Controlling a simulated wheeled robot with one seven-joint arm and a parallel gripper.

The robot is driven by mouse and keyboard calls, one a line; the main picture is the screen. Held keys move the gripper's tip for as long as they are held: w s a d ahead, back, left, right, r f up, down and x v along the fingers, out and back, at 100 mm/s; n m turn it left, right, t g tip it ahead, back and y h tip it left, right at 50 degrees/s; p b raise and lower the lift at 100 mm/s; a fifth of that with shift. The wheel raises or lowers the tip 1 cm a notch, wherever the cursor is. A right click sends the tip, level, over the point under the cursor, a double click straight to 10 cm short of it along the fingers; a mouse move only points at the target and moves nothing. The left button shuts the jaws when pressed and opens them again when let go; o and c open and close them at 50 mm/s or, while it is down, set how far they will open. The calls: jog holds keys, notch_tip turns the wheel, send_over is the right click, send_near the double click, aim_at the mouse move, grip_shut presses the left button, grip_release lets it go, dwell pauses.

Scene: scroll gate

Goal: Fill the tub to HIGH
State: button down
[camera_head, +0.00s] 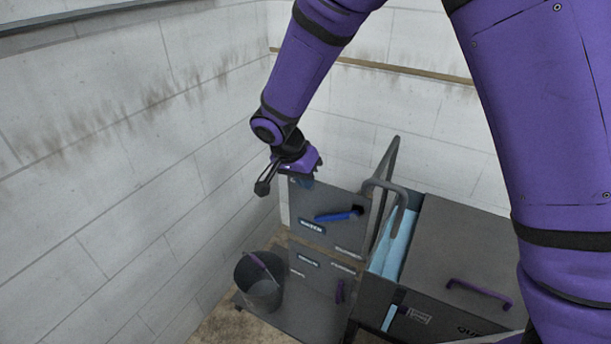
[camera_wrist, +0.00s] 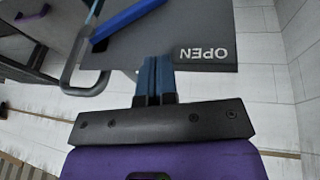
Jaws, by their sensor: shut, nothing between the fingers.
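A grey tub (camera_head: 375,295) stands right of a grey cabinet. A pale blue strip (camera_head: 397,243) shows in its top beside a grey lid (camera_head: 455,262) with a purple handle. A curved grey spout (camera_head: 388,185) arches above it. A blue lever (camera_head: 338,215) is on the cabinet's upper panel (camera_head: 320,235); it also shows in the wrist view (camera_wrist: 128,18). My gripper (camera_head: 305,182) is at the panel's upper left corner, apart from the lever. In the wrist view its blue fingers (camera_wrist: 155,64) are together and empty, near a panel marked OPEN (camera_wrist: 203,53).
A dark bucket (camera_head: 258,285) with a handle stands left of the cabinet. A blue and white strip (camera_head: 389,318) is on the tub's front. Block walls (camera_head: 110,170) close off the left and back.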

aim_at(324, 218)
jog(key=x, duration=0.2)
jog(key=s+x, duration=0.1)
jog(key=x, duration=0.5)
jog(key=shift+s+d+f, duration=0.15)
jog(key=shift+d+f, duration=0.1)
jog(key=shift+d, duration=0.1)
jog(key=shift+s+d+f, duration=0.15)
jog(key=shift+d+f, duration=0.15)
jog(key=shift+f, duration=0.25)
jog(key=shift+f, duration=0.1)
jog(key=shift+s+d+f+n+g+h, duration=0.15)
jog(key=shift+f+n+g+h, duration=0.15)
jog(key=shift+f+g+h, duration=0.45)
jog(key=f+h, duration=0.1)
jog(key=f+g+h, duration=0.1)
jog(key=h, duration=0.1)
jog(key=shift+s+d, duration=0.25)
jog(key=shift+d, duration=0.15)
jog(key=shift+s+d+f+n+g+h, duration=0.3)
jog(key=shift+d+f+g+h, duration=0.2)
jog(key=shift+h, duration=0.4)
jog(key=shift+s+d+f+n+g+h, duration=0.25)
jog(key=shift+s+d+f+g+h, duration=0.25)
jog(key=shift+h, duration=0.35)
jog(key=shift+s+d+f+n+g+h, duration=0.25)
jog(key=shift+d+f+g+h, duration=0.25)
jog(key=shift+h, duration=0.4)
jog(key=shift+d, duration=0.15)
